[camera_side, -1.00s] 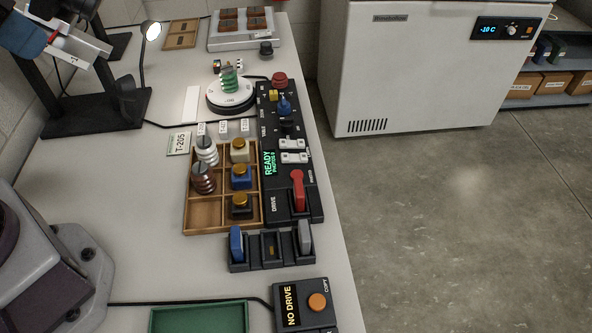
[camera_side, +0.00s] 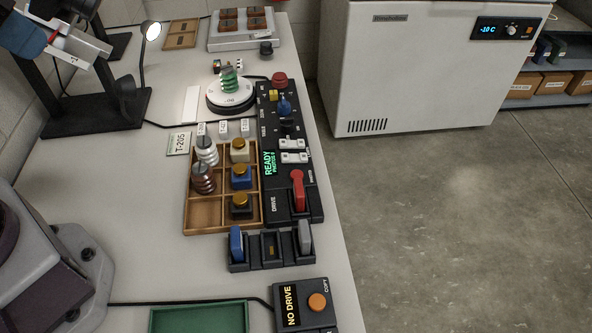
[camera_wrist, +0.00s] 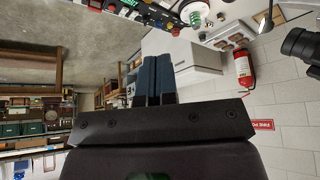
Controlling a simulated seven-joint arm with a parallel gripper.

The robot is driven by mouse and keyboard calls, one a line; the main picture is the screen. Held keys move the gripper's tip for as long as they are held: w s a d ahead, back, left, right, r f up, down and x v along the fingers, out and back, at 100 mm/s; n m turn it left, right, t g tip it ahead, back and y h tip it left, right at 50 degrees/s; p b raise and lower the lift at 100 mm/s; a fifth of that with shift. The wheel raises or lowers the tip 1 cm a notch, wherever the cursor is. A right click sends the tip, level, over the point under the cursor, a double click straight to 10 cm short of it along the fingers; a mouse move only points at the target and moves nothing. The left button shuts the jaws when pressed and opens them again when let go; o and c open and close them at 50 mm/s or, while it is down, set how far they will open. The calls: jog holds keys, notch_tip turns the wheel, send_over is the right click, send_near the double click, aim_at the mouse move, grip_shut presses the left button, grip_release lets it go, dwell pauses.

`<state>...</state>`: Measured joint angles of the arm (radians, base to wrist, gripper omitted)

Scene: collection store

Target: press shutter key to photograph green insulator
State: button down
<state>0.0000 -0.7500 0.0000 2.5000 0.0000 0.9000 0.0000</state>
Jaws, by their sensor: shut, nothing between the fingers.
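The green insulator (camera_side: 228,80) stands on a round white turntable (camera_side: 216,104) at the back of the bench in the side view. It also shows at the top of the wrist view (camera_wrist: 194,15). The labels are too small to tell which is the shutter key. My gripper (camera_wrist: 158,62) shows in the wrist view, shut and empty, apart from the panel. Its fingers are outside the side view.
A wooden tray (camera_side: 223,221) holds dark and white insulators and several gold-topped pieces. A holder (camera_side: 268,265) with blue and grey pieces, a NO DRIVE box (camera_side: 319,285) and a green tray (camera_side: 160,320) lie nearer. A lamp (camera_side: 150,32) stands behind. A freezer (camera_side: 410,75) stands right.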

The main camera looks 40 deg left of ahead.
dwell(0.4)
jog(key=n+t+h, duration=0.2)
jog(key=h, duration=0.3)
send_over(295, 172)
notch_tip(295, 172, down, 21)
jog(key=shift+f, duration=0.15)
jog(key=shift+f, duration=4.4)
